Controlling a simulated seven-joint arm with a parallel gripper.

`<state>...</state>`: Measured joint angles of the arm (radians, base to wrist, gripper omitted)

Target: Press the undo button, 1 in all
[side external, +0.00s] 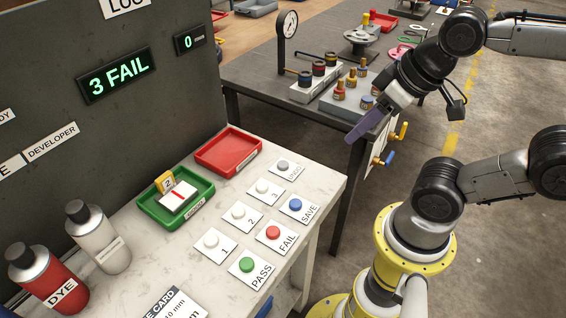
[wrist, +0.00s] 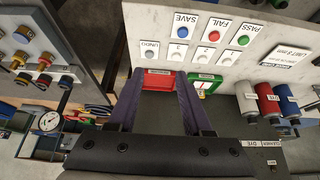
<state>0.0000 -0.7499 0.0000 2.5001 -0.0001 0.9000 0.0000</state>
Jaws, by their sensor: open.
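The undo button (side external: 283,165) is a grey knob on a white card at the far right corner of the marble bench. In the wrist view the undo button (wrist: 150,56) shows just beyond the fingertips, left of centre. My gripper (side external: 362,130) has purple fingers and hangs in the air right of the bench, up and right of the button and apart from it. In the wrist view my gripper (wrist: 157,72) is open, with its two fingers well apart and nothing between them.
Other buttons stand close by: blue SAVE (side external: 295,205), red FAIL (side external: 273,232), green PASS (side external: 247,265) and white ones numbered 1 to 3. A red tray (side external: 227,152) and a green tray (side external: 148,208) lie left. A display (side external: 118,75) reads "3 FAIL"; a smaller one (side external: 188,41) reads "0".

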